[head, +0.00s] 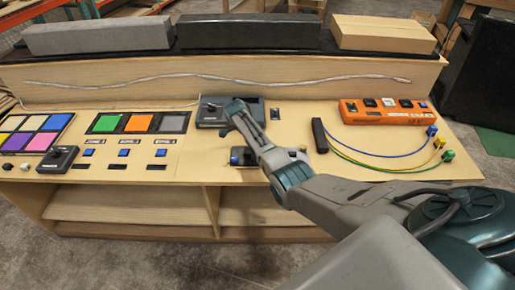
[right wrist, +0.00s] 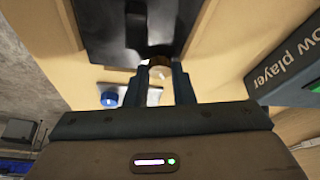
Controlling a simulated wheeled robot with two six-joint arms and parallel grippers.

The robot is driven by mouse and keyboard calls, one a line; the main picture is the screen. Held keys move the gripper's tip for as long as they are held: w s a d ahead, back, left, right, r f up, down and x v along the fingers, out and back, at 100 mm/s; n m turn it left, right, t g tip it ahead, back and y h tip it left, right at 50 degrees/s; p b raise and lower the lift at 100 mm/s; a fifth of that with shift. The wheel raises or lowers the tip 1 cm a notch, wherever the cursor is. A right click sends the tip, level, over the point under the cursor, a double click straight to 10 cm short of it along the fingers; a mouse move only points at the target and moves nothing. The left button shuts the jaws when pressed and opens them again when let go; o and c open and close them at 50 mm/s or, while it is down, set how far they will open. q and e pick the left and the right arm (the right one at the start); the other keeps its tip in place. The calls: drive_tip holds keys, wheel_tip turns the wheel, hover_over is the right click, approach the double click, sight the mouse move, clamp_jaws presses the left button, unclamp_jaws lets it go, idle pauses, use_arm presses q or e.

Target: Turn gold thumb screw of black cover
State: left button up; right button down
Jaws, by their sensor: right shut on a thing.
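The black cover (right wrist: 115,32) fills the upper middle of the right wrist view. The gold thumb screw (right wrist: 160,62) shows at its lower edge as a small brownish-gold round piece. My right gripper (right wrist: 160,76) has its two dark fingers on either side of the screw and is shut on it. The finger ends partly hide the screw, so its turn angle cannot be told. In the head view my right arm reaches in from the right and hides much of this spot. My left gripper is in neither view.
A blue knob (right wrist: 108,99) on a pale plate sits close to my fingers. A dark player box (right wrist: 290,65) is at the right of the wrist view. An orange box (head: 385,111) with coloured cables stands right; colour panels (head: 138,122) lie left.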

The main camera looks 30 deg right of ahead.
drive_tip(key=m+b, duration=0.1)
drive_tip(key=m+g+b, duration=0.1)
drive_tip(key=m, duration=0.1)
drive_tip(key=m+b, duration=0.1)
drive_tip(key=m, duration=0.1)
drive_tip(key=shift+w+d+r+g+y, duration=0.2)
drive_tip(key=shift+w+g+y, duration=0.1)
drive_tip(key=shift+w+y, duration=0.1)
drive_tip(key=shift+m+b, duration=0.5)
drive_tip(key=shift+m, duration=0.1)
drive_tip(key=shift+d+r, duration=0.1)
drive_tip(key=shift+r, duration=0.05)
drive_tip(key=c, duration=1.5)
unclamp_jaws()
drive_tip(key=o, duration=0.3)
drive_tip(key=shift+s, duration=0.2)
